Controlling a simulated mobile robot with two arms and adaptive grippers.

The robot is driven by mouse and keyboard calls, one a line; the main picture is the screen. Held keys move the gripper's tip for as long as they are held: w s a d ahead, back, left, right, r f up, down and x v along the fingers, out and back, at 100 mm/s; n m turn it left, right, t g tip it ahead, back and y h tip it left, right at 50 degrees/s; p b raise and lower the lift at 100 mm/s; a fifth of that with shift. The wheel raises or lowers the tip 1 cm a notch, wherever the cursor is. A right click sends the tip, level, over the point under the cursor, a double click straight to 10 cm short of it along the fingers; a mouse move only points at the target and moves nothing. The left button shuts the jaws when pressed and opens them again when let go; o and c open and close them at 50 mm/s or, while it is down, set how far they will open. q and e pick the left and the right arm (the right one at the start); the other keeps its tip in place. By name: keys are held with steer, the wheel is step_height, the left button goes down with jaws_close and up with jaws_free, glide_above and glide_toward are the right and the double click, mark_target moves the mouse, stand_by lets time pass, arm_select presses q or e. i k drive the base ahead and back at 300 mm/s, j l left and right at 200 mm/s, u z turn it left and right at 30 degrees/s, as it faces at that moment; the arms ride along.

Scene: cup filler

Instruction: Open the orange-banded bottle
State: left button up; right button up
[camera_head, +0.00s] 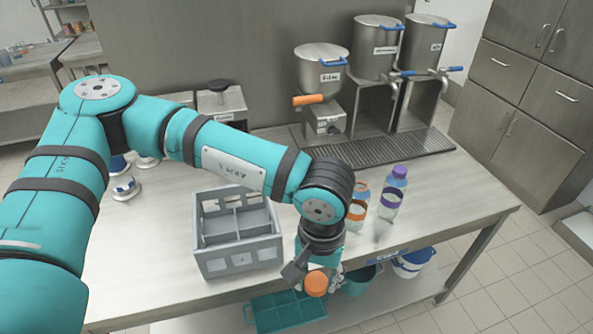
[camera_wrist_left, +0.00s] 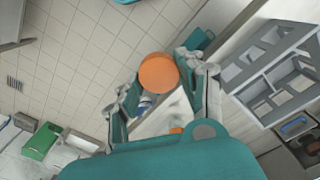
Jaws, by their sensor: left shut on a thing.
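The orange-banded bottle (camera_head: 357,213) stands upright on the steel table, just right of my left wrist, which hides part of it. It is clear with an orange band, and some orange shows near its top; I cannot tell clearly whether a cap sits there. My left gripper (camera_head: 316,277) is in front of the table's front edge, pointing down and apart from the bottle. It is shut on a round orange cap (camera_head: 316,284). In the left wrist view the orange cap (camera_wrist_left: 158,73) sits between the fingertips. My right gripper is not in view.
A purple-capped bottle (camera_head: 394,192) stands right of the banded one. A grey divided crate (camera_head: 236,264) is left of my wrist. Steel dispensers (camera_head: 321,72) stand behind a drip grate (camera_head: 385,151). A teal crate (camera_head: 288,312) and a white-blue bucket (camera_head: 412,263) are below.

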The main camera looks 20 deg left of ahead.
mark_target(355, 221)
steer(key=i+l+u, duration=0.1)
steer(key=l, duration=0.2)
steer(key=i+l+u, duration=0.1)
steer(key=l, duration=0.25)
steer(key=i+l+u, duration=0.25)
steer(key=l, duration=0.4)
steer(key=i+l+u, duration=0.4)
steer(key=i+l, duration=0.15)
steer(key=l, duration=0.2)
steer(key=i+l+u, duration=0.2)
steer(key=i, duration=0.2)
steer(key=j, duration=0.1)
